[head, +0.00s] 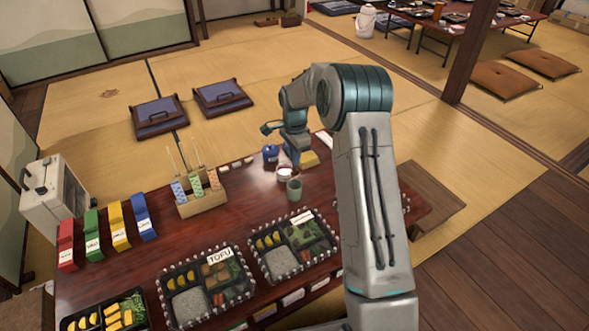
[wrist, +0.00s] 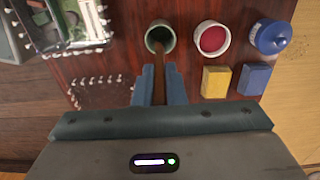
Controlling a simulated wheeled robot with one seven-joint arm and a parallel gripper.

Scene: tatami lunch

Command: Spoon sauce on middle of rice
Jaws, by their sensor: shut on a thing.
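My gripper (wrist: 160,82) is shut on a brown handle (wrist: 159,88), which looks like the spoon's. The handle runs to the green cup (wrist: 152,27), and its far end seems to be in it; the spoon's bowl is not visible. The cup also shows in the head view (head: 294,191). A white bowl of red sauce (wrist: 211,39) stands to its right in the wrist view. Grey-white rice (head: 188,305) lies in the middle lunch box with the TOFU label, and more rice (head: 278,263) in the right box. In the head view the gripper's tips are hard to make out.
A blue lidded jar (wrist: 271,40), a yellow block (wrist: 216,82) and a blue block (wrist: 254,79) stand close to the sauce bowl. A wooden holder (head: 203,204) with patterned packets stands behind the boxes. Pegs edge the lunch boxes. The dark table (head: 110,270) has bare room at left.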

